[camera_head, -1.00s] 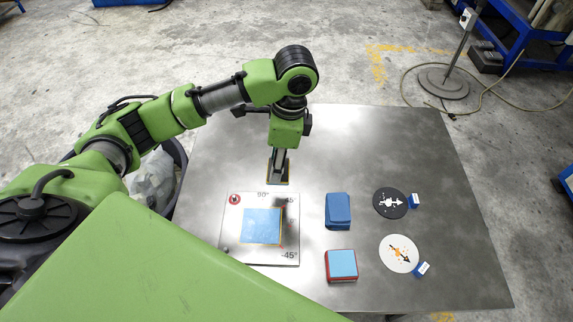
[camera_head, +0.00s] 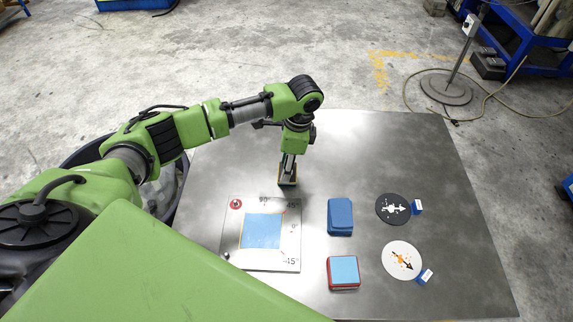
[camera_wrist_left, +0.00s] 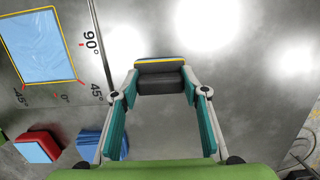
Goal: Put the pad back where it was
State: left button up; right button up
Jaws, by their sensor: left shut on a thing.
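My left gripper (camera_head: 288,170) is shut on the pad, a dark block with a yellow edge (camera_head: 287,183). The pad is just behind the top right corner of the marked plate (camera_head: 290,262) in the head view. In the left wrist view the pad (camera_wrist_left: 160,77) sits between the fingers. I cannot tell whether it touches the table. The plate carries angle marks and a light blue sheet (camera_head: 262,231) with a yellow outline. My right gripper is not in view.
A blue block stack (camera_head: 340,217) and a red block with a light blue top (camera_head: 343,271) stand right of the plate. Farther right lie a black disc (camera_head: 391,209) and a white disc (camera_head: 401,260), each with a blue tag. The metal table's (camera_head: 400,150) back right is clear.

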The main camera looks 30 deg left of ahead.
aim_at(293, 173)
pick_arm(q)
jog(key=o, duration=1.2)
jog(key=shift+f, duration=0.1)
notch_tip(293, 173, up, 12)
jog(key=d, duration=0.1)
jog(key=shift+w+d, duration=0.35)
